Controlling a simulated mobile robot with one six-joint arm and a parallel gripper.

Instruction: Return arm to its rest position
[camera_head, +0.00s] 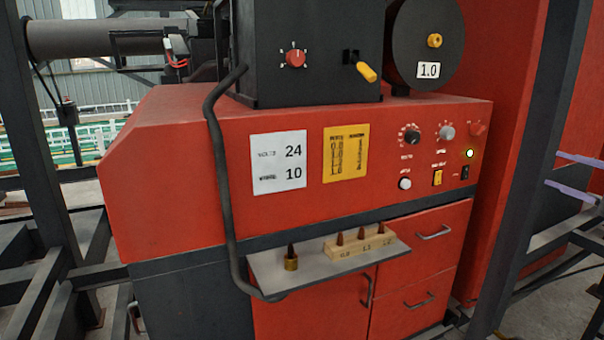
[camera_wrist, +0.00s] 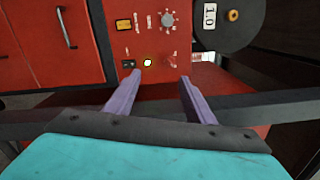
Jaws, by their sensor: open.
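My gripper (camera_wrist: 162,82) shows in the wrist view with its two purple fingers apart and nothing between them. The fingers point toward the lower right part of the red machine's control panel, near a lit green lamp (camera_wrist: 147,63) and a black switch (camera_wrist: 129,64). In the head view the purple fingertips (camera_head: 577,176) show at the right edge, beside a dark upright post. The rest of my arm is out of that view.
The red welding machine (camera_head: 180,180) fills the middle. Its shelf (camera_head: 270,275) sticks out in front, holding a wooden tip block (camera_head: 360,246) and a brass nozzle (camera_head: 291,264). A dark post (camera_head: 545,150) stands at right. A dark bar (camera_wrist: 260,108) crosses near my fingers.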

